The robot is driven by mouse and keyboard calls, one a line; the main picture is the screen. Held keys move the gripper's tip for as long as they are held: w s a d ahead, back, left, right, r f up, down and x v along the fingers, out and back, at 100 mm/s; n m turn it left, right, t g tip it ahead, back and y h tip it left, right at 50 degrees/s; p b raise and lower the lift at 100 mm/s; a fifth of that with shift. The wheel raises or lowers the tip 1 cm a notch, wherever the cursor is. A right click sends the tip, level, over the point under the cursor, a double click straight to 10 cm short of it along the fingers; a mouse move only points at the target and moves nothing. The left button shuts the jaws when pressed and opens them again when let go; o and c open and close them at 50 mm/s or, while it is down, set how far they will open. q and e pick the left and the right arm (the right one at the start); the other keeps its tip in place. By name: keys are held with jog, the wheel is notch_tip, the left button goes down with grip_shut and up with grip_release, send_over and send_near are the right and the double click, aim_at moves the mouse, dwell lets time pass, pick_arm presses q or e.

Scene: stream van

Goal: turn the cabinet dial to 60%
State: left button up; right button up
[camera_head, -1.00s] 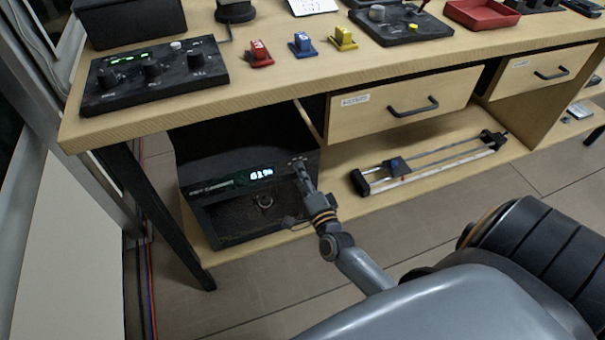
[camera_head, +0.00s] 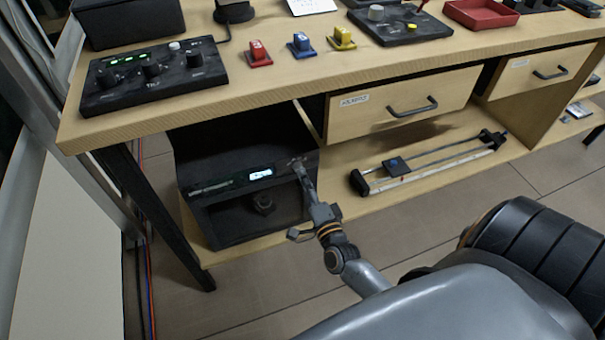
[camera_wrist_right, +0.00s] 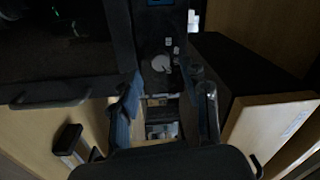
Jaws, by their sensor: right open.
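The black cabinet (camera_head: 190,215) stands on the lower shelf under the table. A small lit display (camera_head: 261,173) is on its front strip; its digits are too blurred to read. The dial (camera_wrist_right: 161,64) shows in the right wrist view as a pale round knob on a dark panel. My right gripper (camera_head: 298,166) reaches to the right end of the cabinet's front strip and covers the dial in the head view. In the wrist view the right gripper (camera_wrist_right: 171,86) is open, its fingers apart on either side below the dial. I cannot tell whether they touch it. My left gripper is not in view.
A rail-like slider device (camera_head: 430,163) lies on the shelf to the right. The floor (camera_head: 240,290) in front is clear.

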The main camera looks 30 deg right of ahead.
jog(key=v, duration=0.9)
jog(key=shift+a, duration=0.1)
